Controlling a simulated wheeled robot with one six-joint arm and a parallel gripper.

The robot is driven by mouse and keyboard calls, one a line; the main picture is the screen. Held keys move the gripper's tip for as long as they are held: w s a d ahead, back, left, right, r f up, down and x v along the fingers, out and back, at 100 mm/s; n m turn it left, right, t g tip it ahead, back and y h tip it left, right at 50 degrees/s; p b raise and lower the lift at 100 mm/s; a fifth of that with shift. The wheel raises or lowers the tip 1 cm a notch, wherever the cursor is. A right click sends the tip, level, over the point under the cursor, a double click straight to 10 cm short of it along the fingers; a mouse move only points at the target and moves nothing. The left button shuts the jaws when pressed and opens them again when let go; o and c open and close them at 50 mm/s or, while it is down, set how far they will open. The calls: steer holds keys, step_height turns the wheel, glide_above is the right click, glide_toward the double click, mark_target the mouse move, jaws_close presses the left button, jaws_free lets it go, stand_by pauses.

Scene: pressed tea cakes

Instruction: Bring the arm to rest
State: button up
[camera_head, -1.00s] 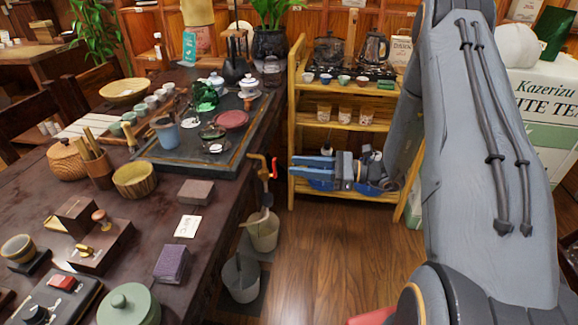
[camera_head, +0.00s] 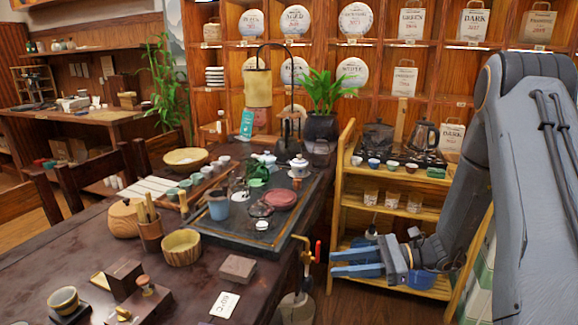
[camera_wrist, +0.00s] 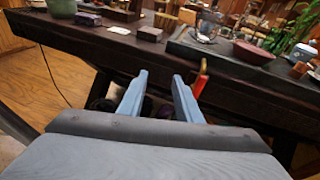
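My gripper (camera_head: 333,262) points left in the head view, in front of the lower part of a yellow wooden rack. Its two blue fingers are apart with nothing between them. In the wrist view my gripper (camera_wrist: 160,78) shows the same empty gap, facing the side of the dark tea table (camera_wrist: 85,50). A red handle (camera_wrist: 201,78) appears close beside the right finger in that view. My grey arm comes down along the right side of the head view.
The dark table (camera_head: 50,262) fills the left, with a tea tray (camera_head: 262,243), bowls and boxes. The yellow rack (camera_head: 345,190) holds cups and kettles. A bin (camera_head: 297,308) stands by the table's edge. Shelves of tea cakes line the back wall.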

steer(key=s+a+r+n+g+h+p, duration=0.3)
steer(key=s+n+g+h, duration=0.4)
steer(key=s, duration=0.6)
steer(key=s+d+r+n+t+h+p, duration=0.1)
steer(key=s+d+r+n+t+h, duration=0.3)
steer(key=n, duration=0.7)
step_height(320, 180, up, 4)
steer(key=s+d+h, duration=0.2)
steer(key=h, duration=0.2)
steer(key=shift+s+d+f+n+t+p, duration=0.2)
steer(key=shift+n+t+p, duration=0.1)
steer(key=shift+n+t, duration=0.1)
